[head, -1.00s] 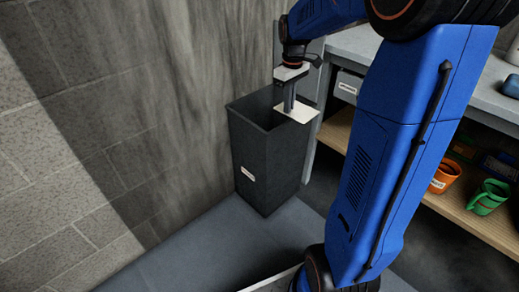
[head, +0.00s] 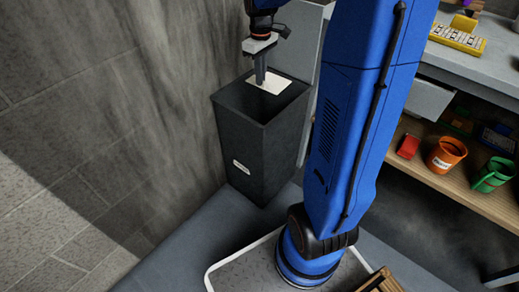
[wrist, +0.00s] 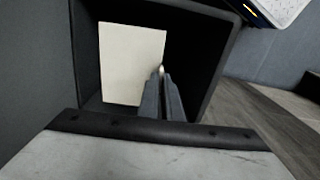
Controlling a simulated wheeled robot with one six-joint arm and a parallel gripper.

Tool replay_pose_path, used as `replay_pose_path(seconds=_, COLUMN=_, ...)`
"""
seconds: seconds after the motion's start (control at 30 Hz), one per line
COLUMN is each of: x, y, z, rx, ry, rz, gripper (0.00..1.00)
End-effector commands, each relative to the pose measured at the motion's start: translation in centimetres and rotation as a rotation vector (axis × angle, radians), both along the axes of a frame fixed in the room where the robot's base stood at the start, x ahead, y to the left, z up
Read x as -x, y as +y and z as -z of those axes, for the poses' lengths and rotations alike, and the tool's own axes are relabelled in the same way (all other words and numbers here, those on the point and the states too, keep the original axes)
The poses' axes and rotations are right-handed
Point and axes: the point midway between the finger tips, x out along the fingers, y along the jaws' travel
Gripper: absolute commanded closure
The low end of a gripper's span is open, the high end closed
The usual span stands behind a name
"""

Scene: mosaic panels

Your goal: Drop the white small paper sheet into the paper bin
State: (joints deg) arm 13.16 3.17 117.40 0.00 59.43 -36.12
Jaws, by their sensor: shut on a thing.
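The white small paper sheet (head: 268,82) is held flat by my gripper (head: 260,80) over the mouth of the dark paper bin (head: 258,150). The bin is tall and square, with a small label on its front. In the wrist view the sheet (wrist: 132,62) lies left of my fingertips (wrist: 161,72), its right edge between them. The bin's dark opening (wrist: 200,50) surrounds the sheet in that view. My gripper points down and is shut on the sheet. The exact height of the sheet above the rim is hard to tell.
A concrete wall (head: 100,110) stands close behind and left of the bin. A yellow tray (head: 457,38) sits on the counter.

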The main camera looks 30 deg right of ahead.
Motion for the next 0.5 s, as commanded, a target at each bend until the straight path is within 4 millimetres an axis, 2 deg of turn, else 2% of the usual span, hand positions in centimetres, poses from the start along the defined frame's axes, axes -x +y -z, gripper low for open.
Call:
replay_pose_path(seconds=0.2, x=0.0, y=0.0, z=2.1, rx=0.0, ry=0.001, rz=0.0, gripper=1.0)
replay_pose_path(seconds=0.5, x=0.0, y=0.0, z=3.0, rx=0.0, ry=0.0, rz=0.0, gripper=1.0)
